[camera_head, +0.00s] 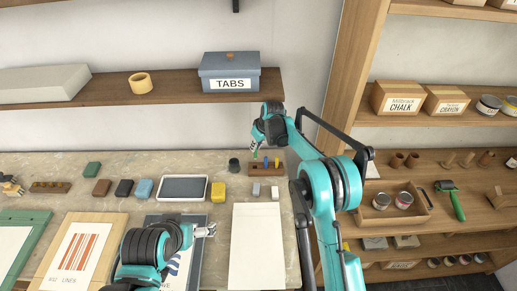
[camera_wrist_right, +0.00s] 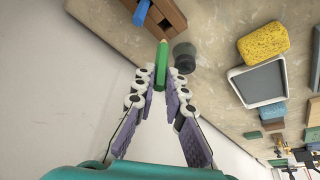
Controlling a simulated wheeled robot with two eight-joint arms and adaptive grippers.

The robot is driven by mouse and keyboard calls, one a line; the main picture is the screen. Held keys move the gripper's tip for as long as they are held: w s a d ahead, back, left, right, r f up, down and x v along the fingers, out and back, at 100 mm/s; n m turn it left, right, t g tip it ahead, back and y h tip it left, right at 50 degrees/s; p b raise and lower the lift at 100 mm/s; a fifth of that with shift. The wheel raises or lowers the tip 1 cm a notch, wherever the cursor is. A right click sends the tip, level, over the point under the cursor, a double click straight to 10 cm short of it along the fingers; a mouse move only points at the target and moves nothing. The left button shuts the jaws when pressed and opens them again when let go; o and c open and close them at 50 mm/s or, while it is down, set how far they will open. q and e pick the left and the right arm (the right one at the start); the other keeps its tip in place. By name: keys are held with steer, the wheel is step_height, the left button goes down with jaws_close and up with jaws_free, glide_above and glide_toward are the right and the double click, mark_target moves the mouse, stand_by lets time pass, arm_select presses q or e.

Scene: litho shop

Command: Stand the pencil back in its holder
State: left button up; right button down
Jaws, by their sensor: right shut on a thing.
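My right gripper (camera_wrist_right: 161,88) is shut on a green pencil (camera_wrist_right: 161,62), as the right wrist view shows. In the head view the pencil (camera_head: 255,153) hangs below the right gripper (camera_head: 257,143), tilted, close to the holder's left end. The holder (camera_head: 258,171) is a small brown wooden block at the back of the bench. Blue and yellow pieces stand in it. Its brown block (camera_wrist_right: 172,12) and the blue piece (camera_wrist_right: 141,12) show at the top of the right wrist view. My left gripper (camera_head: 208,230) is empty over the front of the bench, its small fingers apart.
A dark cup (camera_head: 234,165) stands just left of the holder. White paper (camera_head: 257,245) lies in front. A shelf (camera_head: 180,90) with a blue TABS box (camera_head: 229,73) hangs above.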

mark_target(255, 157)
steer(key=b+x, duration=0.1)
steer(key=x, duration=0.2)
steer(key=shift+w+f, duration=0.1)
steer(key=shift+f, duration=0.05)
steer(key=shift+s+d+f+b, duration=0.2)
steer(key=shift+f+b, duration=0.25)
steer(key=shift+f, duration=0.4)
arm_select(q)
steer(key=shift+w+a+f, duration=0.1)
steer(key=shift+w+f, duration=0.1)
steer(key=shift+f, duration=0.4)
steer(key=shift+w+a+f, duration=0.1)
steer(key=shift+w+f, duration=0.1)
steer(key=shift+f, duration=0.4)
steer(key=shift+f, duration=0.1)
steer(key=shift+f+b, duration=1.25)
steer(key=shift+b, duration=0.15)
arm_select(e)
steer(key=shift+f, duration=1.65)
